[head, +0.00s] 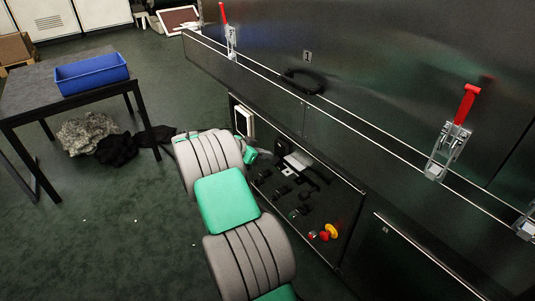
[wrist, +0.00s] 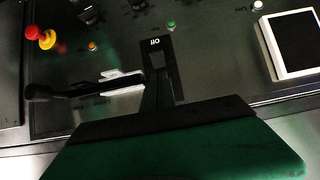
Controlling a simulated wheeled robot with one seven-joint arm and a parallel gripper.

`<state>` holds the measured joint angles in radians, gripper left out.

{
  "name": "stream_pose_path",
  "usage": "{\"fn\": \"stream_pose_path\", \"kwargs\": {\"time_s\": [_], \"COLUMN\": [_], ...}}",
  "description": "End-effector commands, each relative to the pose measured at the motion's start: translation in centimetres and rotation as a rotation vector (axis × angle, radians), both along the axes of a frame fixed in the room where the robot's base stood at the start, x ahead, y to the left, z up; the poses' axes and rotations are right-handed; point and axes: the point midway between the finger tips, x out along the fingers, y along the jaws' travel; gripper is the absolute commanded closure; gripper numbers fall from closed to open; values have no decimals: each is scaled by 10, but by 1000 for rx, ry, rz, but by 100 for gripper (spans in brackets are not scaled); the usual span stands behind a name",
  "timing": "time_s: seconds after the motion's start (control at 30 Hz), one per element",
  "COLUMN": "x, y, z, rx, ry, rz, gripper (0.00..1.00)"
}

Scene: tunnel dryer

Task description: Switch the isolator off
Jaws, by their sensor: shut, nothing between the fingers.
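The isolator is a black lever handle (wrist: 75,88) with a round knob, lying nearly sideways across a pale plate (wrist: 122,86) in the wrist view. In the head view the pale plate (head: 294,163) and the dark handle (head: 314,173) show on the upper part of the control panel. My gripper (wrist: 157,62) is shut and empty, its narrow dark fingers reaching over the panel just right of the plate in the wrist view. I cannot tell whether they touch the isolator. In the head view my gripper is partly hidden against the dark panel.
The panel carries a red and yellow stop button (head: 330,232), several dark knobs (head: 282,190) and a white-framed screen (head: 244,122). Red-handled clamps (head: 460,115) line the rail above. A table (head: 30,105) with a blue bin (head: 92,74) stands left; green floor lies between.

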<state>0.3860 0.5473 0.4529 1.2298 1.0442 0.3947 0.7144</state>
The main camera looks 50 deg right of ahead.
Motion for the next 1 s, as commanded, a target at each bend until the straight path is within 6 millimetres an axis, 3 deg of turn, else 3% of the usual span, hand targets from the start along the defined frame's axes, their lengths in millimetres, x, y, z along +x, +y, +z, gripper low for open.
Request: {"fn": "stream_pose_path", "kwargs": {"time_s": [0.3, 0.43, 0.9, 1.0], "x": [4, 6, 7, 10], "y": [55, 70, 78, 82], "z": [-21, -25, -25, -9], "rx": [0, 0, 0, 17], "ry": [2, 1, 0, 1], "rz": [-11, -17, -15, 4], "gripper": [100, 100, 100, 100]}}
